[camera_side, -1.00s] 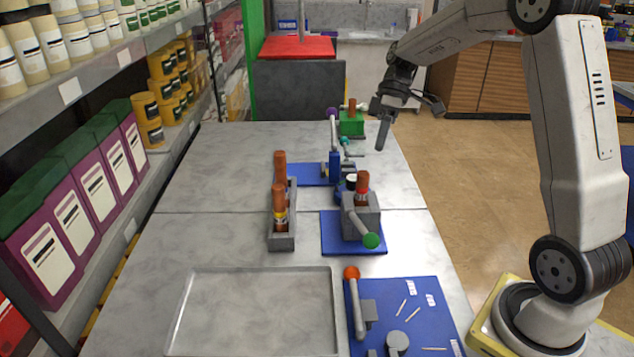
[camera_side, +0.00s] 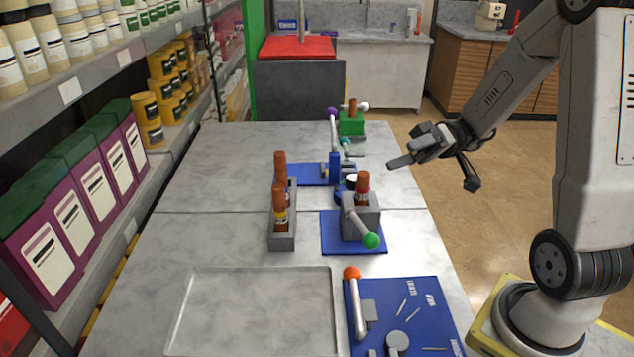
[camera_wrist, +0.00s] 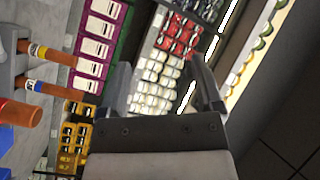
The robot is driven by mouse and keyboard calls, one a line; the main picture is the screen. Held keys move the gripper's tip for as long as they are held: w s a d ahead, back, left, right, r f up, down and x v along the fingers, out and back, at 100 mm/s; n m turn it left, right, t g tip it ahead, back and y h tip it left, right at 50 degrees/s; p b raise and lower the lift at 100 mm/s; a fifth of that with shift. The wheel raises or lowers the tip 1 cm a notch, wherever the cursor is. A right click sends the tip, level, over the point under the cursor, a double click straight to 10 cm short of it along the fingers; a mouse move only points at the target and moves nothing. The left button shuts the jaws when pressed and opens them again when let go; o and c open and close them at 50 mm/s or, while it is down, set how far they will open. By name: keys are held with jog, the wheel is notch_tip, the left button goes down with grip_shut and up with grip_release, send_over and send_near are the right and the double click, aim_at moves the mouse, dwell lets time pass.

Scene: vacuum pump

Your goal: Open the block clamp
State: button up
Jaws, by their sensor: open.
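The likely block clamp is a grey block (camera_side: 365,218) on a small blue mat, with a lever ending in a green ball (camera_side: 371,241). The lever slants down toward the near right. A brown vial (camera_side: 362,184) with a red band stands upright in the block. My gripper (camera_side: 392,163) is in the air right of and above the block, pointing left and touching nothing. In the wrist view my gripper (camera_wrist: 162,85) has its two fingers spread with nothing between them. I cannot identify the block in the wrist view.
A grey rack (camera_side: 283,241) with brown vials stands left of the block. A blue-and-teal fixture (camera_side: 335,167) and a green block (camera_side: 351,125) stand behind. An empty tray (camera_side: 250,310) and a blue board with an orange-knobbed lever (camera_side: 355,300) lie in front. Shelves line the left.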

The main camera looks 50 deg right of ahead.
send_near(364, 244)
jog(key=shift+x, duration=1.15)
jog(key=shift+a, duration=0.1)
jog(key=shift+x, duration=3.8)
grip_shut()
